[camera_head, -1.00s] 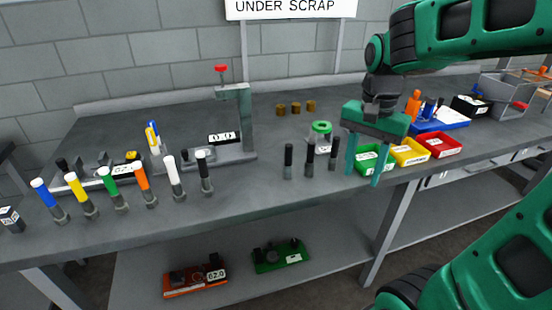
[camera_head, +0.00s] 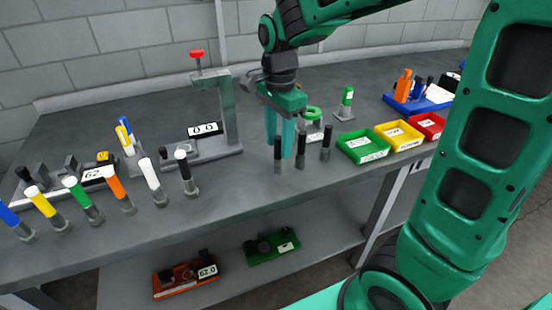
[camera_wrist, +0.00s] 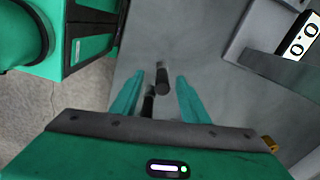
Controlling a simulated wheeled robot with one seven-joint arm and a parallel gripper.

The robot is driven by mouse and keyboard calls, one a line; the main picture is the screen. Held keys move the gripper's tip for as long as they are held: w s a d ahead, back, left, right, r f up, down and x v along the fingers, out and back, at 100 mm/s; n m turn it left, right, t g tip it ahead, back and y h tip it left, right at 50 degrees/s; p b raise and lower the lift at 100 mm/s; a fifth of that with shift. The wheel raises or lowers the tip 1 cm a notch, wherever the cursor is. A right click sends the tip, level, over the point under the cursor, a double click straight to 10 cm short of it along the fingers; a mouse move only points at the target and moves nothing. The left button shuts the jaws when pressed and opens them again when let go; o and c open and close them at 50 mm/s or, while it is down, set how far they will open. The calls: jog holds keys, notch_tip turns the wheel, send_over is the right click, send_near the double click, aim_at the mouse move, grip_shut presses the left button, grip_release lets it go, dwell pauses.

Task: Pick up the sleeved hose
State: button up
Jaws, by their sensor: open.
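Several upright dark hose pieces stand in a short row near the bench's front edge: a left one (camera_head: 278,156), a middle one (camera_head: 301,152) and a right one (camera_head: 326,142). I cannot tell which is the sleeved hose. My gripper (camera_head: 280,152) points down at the row with its fingers open. In the wrist view, my gripper (camera_wrist: 160,82) has one dark hose end (camera_wrist: 162,84) showing between its fingertips, and another dark piece (camera_wrist: 148,103) nearer the palm. Contact with the fingers cannot be made out.
A row of colour-topped hoses, including a white one (camera_head: 150,173), stands left. A press with a red knob (camera_head: 230,110) stands behind. Green (camera_head: 363,148), yellow (camera_head: 398,136) and red (camera_head: 427,126) bins stand right. A green-ringed fixture (camera_head: 312,120) is close behind the row.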

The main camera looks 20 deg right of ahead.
aim_at(278, 155)
jog(key=shift+w+f, duration=0.15)
jog(key=shift+f, duration=1.2)
jog(key=shift+w+f, duration=0.1)
jog(key=shift+f, duration=1.2)
jog(key=shift+c, duration=0.6)
grip_shut()
